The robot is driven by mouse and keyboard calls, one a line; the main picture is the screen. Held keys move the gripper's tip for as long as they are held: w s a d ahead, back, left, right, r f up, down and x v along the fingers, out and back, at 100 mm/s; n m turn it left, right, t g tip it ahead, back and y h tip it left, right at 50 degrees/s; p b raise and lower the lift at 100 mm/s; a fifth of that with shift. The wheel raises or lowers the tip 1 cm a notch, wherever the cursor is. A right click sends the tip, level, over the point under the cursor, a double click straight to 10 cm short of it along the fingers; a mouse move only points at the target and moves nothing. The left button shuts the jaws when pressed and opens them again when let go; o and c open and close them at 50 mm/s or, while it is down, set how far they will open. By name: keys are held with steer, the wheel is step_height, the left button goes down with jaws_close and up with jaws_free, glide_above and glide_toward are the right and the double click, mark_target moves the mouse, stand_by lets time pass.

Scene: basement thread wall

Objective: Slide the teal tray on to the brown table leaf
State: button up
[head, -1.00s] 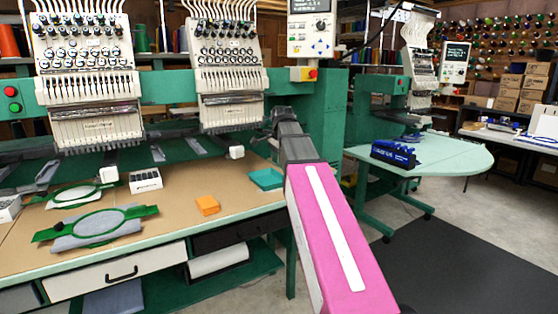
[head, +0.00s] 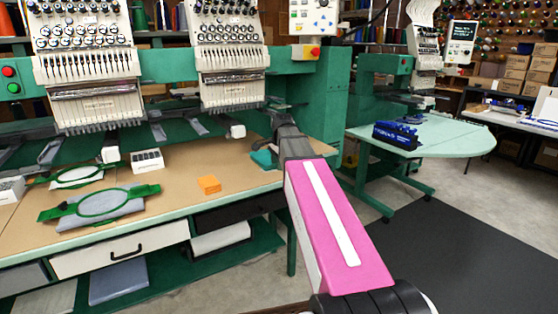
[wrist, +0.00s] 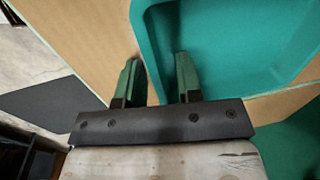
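The teal tray (head: 263,158) lies on the brown tabletop (head: 165,203) near its right end, partly hidden behind my gripper in the head view. In the wrist view the tray (wrist: 235,45) fills the upper right, with its raised rim and near corner beside my fingers. My gripper (wrist: 158,75) has its two fingers apart. The left finger is outside the tray's edge and the right finger overlaps the tray's inner side. I cannot tell whether either finger touches the wall. The brown surface (wrist: 75,35) shows left of the tray.
An orange block (head: 208,185) sits left of the tray. Green hoops (head: 105,203) and a small white box (head: 147,160) lie farther left. Embroidery heads (head: 230,60) hang above the back. A pale green table (head: 450,140) with a blue object stands at right.

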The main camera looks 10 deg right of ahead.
steer(key=shift+c, duration=0.3)
jaws_close()
steer(key=shift+w+d, duration=0.1)
